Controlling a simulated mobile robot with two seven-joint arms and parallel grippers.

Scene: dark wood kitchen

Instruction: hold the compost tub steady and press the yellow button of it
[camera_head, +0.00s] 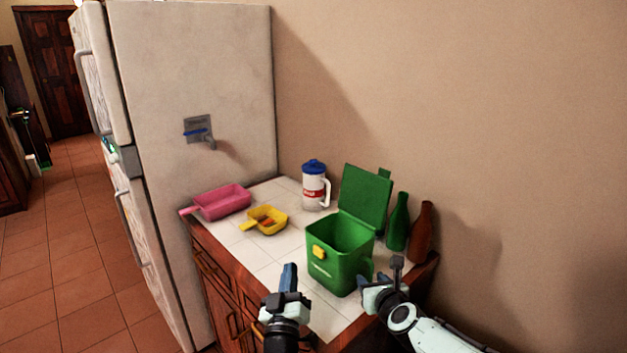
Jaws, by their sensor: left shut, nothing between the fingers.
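The green compost tub (337,265) stands upright on the tiled counter, its lid (366,197) raised open at the back. The yellow button (319,252) is on the front face of the tub, near its rim. My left gripper (289,275) is shut and empty, in front of the tub and to the left, below the button in the picture and apart from it. My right gripper (383,278) is close by the lower right side of the tub. Whether its fingers touch the tub or hold part of it is unclear.
A pink scoop (222,203) and a yellow scoop (265,221) lie to the left on the counter (262,253). A white jug with blue lid (315,188) stands behind. Green (398,224) and brown (422,232) bottles stand right of the tub. The fridge (200,100) is left.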

